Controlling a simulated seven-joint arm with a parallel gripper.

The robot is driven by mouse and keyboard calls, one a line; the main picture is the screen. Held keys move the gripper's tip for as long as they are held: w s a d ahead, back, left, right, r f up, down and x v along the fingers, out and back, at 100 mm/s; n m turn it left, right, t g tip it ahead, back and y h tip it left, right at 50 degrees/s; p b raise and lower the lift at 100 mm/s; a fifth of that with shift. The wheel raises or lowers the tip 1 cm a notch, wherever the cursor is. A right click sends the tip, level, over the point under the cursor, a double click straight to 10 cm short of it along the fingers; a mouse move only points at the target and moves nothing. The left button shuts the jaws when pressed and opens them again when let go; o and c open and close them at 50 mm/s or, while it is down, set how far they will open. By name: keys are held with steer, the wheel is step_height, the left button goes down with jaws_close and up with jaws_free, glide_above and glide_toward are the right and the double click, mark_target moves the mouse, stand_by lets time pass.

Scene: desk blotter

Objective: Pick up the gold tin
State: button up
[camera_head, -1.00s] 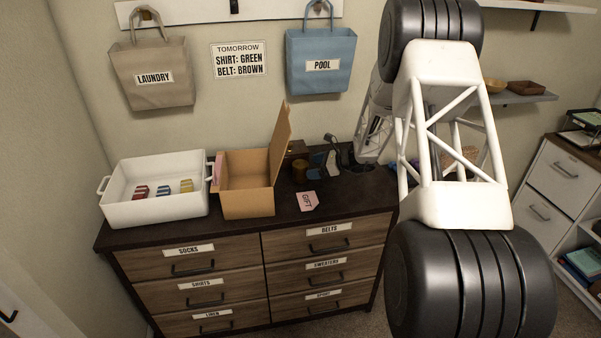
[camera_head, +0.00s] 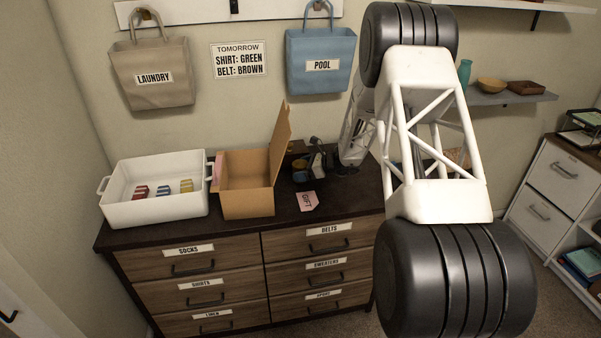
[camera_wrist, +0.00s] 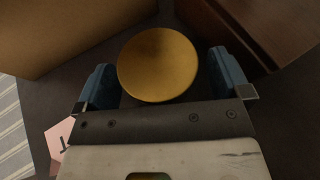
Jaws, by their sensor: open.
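The gold tin (camera_wrist: 158,64) shows in the wrist view as a round, flat gold top. My gripper (camera_wrist: 163,78) is open, with one blue finger on the tin's left and the other on its right. The tin lies between the fingertips, toward their far ends; I cannot tell whether either finger touches it. In the head view my gripper (camera_head: 309,167) is low over the dresser top, right of the open cardboard box, and largely hides the tin.
The cardboard box (camera_head: 247,198) stands close on the left, its flap raised. A dark brown wooden box (camera_wrist: 262,28) is close behind right. A pink gift tag (camera_head: 308,201) lies in front. A white tray (camera_head: 155,210) holding several small coloured items is farther left.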

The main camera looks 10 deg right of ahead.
steer(key=shift+w+a+f, duration=0.1)
steer(key=shift+w+a, duration=0.05)
steer(key=shift+a, duration=0.05)
steer(key=shift+c, duration=0.3)
steer(key=c, duration=0.9)
